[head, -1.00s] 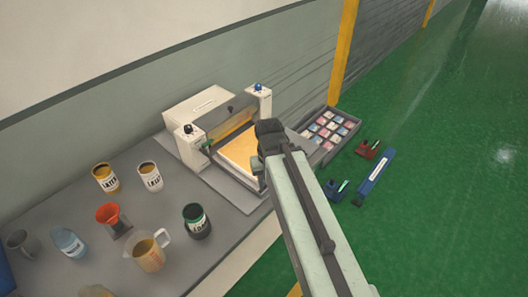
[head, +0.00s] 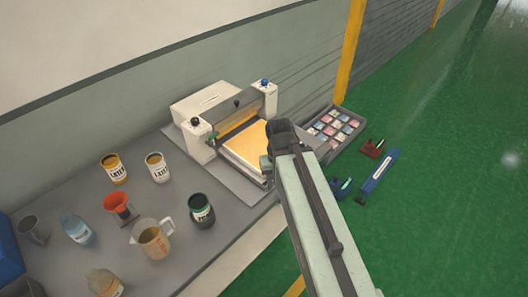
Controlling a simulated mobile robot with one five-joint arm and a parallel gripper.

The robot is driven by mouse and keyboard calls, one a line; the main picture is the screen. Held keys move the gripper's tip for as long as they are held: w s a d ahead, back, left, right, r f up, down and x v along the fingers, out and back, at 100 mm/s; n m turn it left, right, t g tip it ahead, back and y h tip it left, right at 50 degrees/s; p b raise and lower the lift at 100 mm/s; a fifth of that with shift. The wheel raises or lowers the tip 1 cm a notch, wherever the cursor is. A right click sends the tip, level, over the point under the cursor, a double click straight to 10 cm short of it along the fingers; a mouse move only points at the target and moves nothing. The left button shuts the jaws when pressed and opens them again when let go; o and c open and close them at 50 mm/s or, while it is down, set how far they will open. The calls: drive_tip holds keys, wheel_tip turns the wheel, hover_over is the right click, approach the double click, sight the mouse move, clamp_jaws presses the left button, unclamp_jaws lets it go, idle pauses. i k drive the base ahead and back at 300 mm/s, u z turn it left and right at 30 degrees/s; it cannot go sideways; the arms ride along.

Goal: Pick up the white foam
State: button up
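A flat slab (head: 256,143) with an orange-yellow top and pale edges lies in the white press machine on the bench. It is the only foam-like sheet I make out; no plainly white piece shows. My arm reaches up from the lower right, and its dark wrist joint is just right of the slab. A small part of my gripper (head: 265,163) shows beside the slab's front right edge. The arm hides the rest, so I cannot tell whether it touches the slab or how its fingers stand.
The grey bench (head: 110,218) holds a red-orange funnel (head: 118,206), a measuring jug (head: 153,240), a green-dark can (head: 201,210), LATEX cans (head: 114,168) and bottles. A grey tray of small packets (head: 332,128) lies right of the press. Green floor is open at right, beyond a blue tool (head: 380,170).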

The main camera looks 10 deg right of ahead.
sight(246, 146)
drive_tip(key=k, duration=0.4)
drive_tip(key=u, duration=3.8)
drive_tip(key=k, duration=2)
drive_tip(key=z, duration=1)
drive_tip(key=i, duration=1)
drive_tip(key=u, duration=0.1)
